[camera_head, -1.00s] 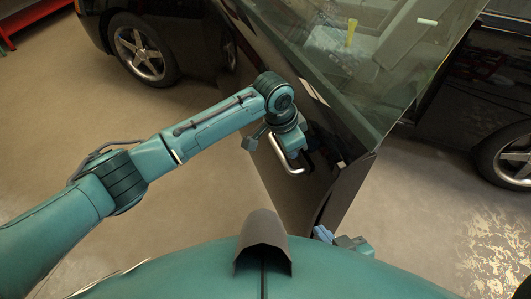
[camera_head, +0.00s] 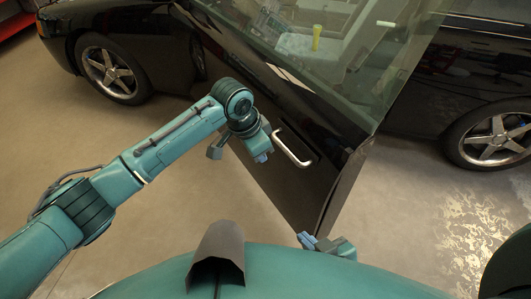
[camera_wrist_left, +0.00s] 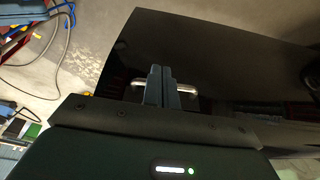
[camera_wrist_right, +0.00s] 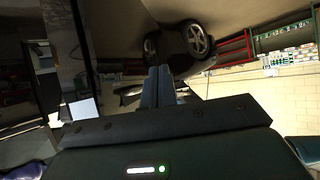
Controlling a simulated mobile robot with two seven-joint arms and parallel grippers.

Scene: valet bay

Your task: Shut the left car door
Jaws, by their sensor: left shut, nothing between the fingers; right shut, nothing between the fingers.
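The black left car door (camera_head: 265,165) stands open, swung out from the car, with its window glass (camera_head: 365,70) at the top. Its silver handle (camera_head: 292,150) is in front of me. My left gripper (camera_head: 262,157) is shut and empty, just left of the handle in the head view. In the left wrist view the shut fingers (camera_wrist_left: 158,75) cross in front of the handle (camera_wrist_left: 182,87) and the dark door panel (camera_wrist_left: 225,50); contact cannot be told. My right gripper (camera_head: 306,238) is shut and empty, low by the door's free lower corner; its fingers (camera_wrist_right: 158,80) show in the right wrist view.
The car's front wheel (camera_head: 112,68) is at the upper left and its rear wheel (camera_head: 495,138) at the right. A red shelf (camera_head: 15,20) stands at the far upper left. Bare floor (camera_head: 125,225) lies left of the door and at the lower right.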

